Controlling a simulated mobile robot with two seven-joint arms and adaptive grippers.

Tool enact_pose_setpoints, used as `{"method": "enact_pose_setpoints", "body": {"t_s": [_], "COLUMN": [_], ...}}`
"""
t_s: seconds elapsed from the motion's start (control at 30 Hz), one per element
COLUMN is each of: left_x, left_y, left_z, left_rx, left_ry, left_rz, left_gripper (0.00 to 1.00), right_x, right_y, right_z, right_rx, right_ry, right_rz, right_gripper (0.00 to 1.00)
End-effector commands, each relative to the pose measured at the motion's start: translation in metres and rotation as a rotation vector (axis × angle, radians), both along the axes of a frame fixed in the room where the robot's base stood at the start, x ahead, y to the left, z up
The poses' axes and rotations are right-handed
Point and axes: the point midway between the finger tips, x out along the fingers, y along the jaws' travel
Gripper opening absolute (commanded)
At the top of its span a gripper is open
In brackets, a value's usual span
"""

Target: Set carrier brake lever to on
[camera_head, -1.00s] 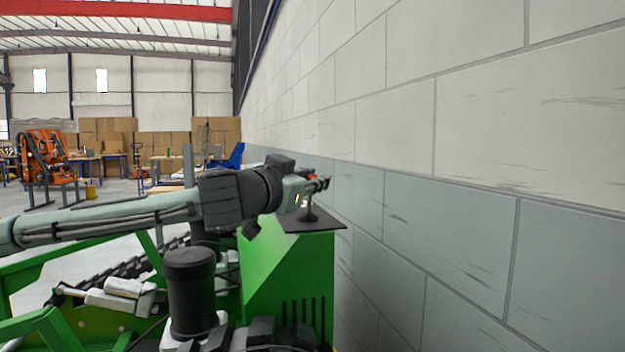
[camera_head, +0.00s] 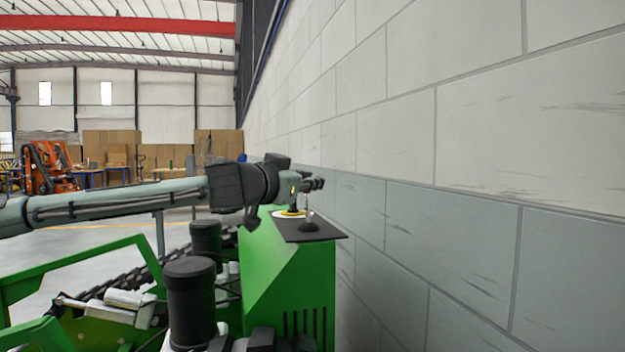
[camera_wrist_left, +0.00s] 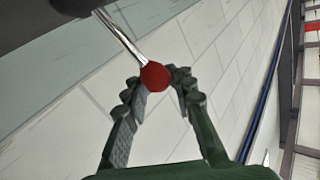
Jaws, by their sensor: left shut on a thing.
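My left gripper (camera_head: 316,184) is above the black plate on top of the green carrier (camera_head: 285,270), close to the wall. A thin lever (camera_head: 308,205) stands up from a dark round base on that plate, and its top is hidden at the gripper. In the left wrist view the lever is a shiny metal rod (camera_wrist_left: 122,38) with a red ball knob (camera_wrist_left: 155,76). The knob sits between the fingertips of my left gripper (camera_wrist_left: 160,88), which is shut on it. My right gripper is not in view.
A block wall (camera_head: 430,220) runs close along the carrier's right side. A yellow-ringed round control (camera_head: 290,213) sits on the carrier top behind the lever. Black cylinders (camera_head: 190,300) stand at the carrier's left. An orange machine (camera_head: 45,167) and cardboard boxes are far back.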

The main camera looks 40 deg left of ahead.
Motion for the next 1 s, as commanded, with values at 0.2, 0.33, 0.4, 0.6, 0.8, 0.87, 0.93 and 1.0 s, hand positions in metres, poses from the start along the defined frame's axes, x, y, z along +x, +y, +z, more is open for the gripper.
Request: {"method": "enact_pose_setpoints", "body": {"t_s": [0.2,0.33,0.4,0.6,0.8,0.87,0.93,1.0], "left_x": [0.008,0.010,0.011,0.012,0.013,0.013,0.013,0.013], "left_y": [0.016,0.019,0.020,0.022,0.022,0.022,0.021,0.021], "left_z": [-0.009,-0.013,-0.014,-0.017,-0.018,-0.018,-0.019,-0.019], "left_rx": [-0.057,-0.057,-0.056,-0.058,-0.060,-0.060,-0.061,-0.061], "left_ry": [0.058,0.061,0.062,0.064,0.065,0.065,0.066,0.066], "left_rz": [0.020,0.020,0.021,0.020,0.020,0.020,0.019,0.019], "left_gripper": [0.00,0.00,0.00,0.00,0.00,0.00,0.00,0.28], "right_x": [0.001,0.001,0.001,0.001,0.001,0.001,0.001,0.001], "right_y": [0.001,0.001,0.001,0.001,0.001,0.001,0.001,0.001], "right_z": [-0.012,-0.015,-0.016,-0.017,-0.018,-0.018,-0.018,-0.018], "right_rx": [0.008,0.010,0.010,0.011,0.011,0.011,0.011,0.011], "right_ry": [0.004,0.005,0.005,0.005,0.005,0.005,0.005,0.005], "right_rz": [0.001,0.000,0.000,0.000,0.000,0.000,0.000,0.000], "right_gripper": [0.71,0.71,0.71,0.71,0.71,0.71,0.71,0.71]}}
